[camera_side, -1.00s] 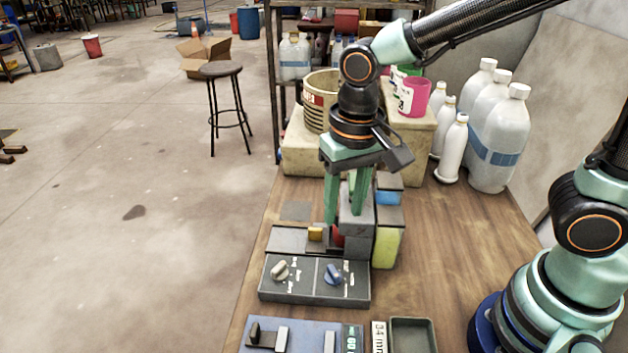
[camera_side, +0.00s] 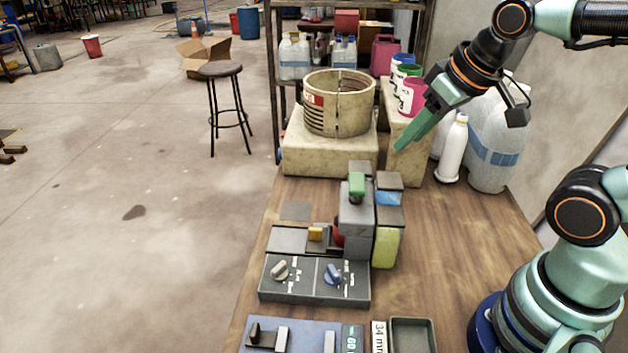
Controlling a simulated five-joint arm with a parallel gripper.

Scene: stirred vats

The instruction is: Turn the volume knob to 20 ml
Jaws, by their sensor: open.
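A dark panel (camera_side: 268,291) on the wooden bench carries two knobs. The left knob (camera_side: 280,270) is beige and the right knob (camera_side: 333,274) is blue; both point diagonally. Their white printed labels are too small to read, so I cannot tell which is the volume knob or where 20 ml lies. My gripper (camera_side: 399,149) is up and to the right of the panel, near the beige blocks at the back. Its green fingers point down and left, are open and hold nothing. It is well apart from both knobs.
A grey machine (camera_side: 357,222) with a green top piece (camera_side: 356,187) stands right behind the panel. A yellow-green container (camera_side: 385,248) is beside it. A blue panel (camera_side: 300,338) and grey tray (camera_side: 412,335) lie in front. White bottles (camera_side: 453,150) stand back right.

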